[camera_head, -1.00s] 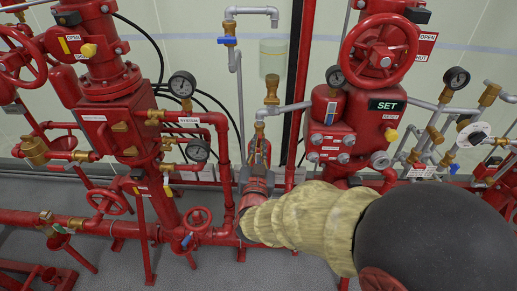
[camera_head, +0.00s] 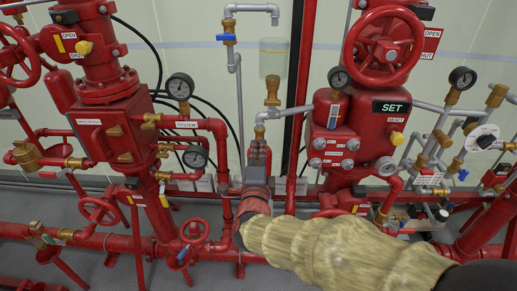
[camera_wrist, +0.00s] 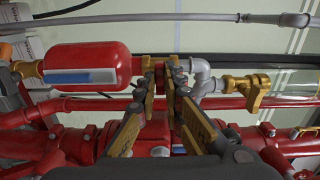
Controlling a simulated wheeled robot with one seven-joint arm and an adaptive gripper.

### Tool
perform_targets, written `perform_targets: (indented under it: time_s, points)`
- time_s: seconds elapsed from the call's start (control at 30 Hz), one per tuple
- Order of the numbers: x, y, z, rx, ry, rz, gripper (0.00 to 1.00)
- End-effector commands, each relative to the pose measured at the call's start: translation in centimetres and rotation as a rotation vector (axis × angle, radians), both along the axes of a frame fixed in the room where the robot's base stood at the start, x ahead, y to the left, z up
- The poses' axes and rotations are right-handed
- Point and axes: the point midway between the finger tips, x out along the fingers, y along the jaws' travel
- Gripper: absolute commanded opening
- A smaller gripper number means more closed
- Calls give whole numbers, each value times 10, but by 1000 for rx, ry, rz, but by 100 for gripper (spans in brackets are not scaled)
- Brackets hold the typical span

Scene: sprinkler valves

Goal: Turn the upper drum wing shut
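A red drum (camera_wrist: 88,62) with a blue and white label lies across the left of the wrist view. Brass fittings sit at both its ends, one at the far left (camera_wrist: 28,70). The brass fitting at its right end (camera_wrist: 148,64), where the upper wing seems to be, is largely hidden by my gripper (camera_wrist: 163,72). My fingers look open, with a narrow gap, and their tips lie around this pipe line; contact cannot be told. In the head view my gripper (camera_head: 258,153) is below a brass fitting (camera_head: 259,132) and hides the drum.
A grey elbow (camera_wrist: 202,76) and a brass valve (camera_wrist: 250,91) continue the line to the right in the wrist view. In the head view, red valve bodies stand at left (camera_head: 110,125) and right (camera_head: 365,115). Pipes and gauges crowd both sides.

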Motion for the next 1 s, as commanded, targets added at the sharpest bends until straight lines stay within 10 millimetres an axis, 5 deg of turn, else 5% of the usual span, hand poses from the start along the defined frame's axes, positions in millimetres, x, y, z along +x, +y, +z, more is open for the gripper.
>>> perform_targets:
  time_s: [0.27,0.57,1.0]
  points:
    - [0,0,0,-10,1,0,26]
    - [-1,0,0,-11,0,0,26]
    - [-57,3,0,-10,0,3,26]
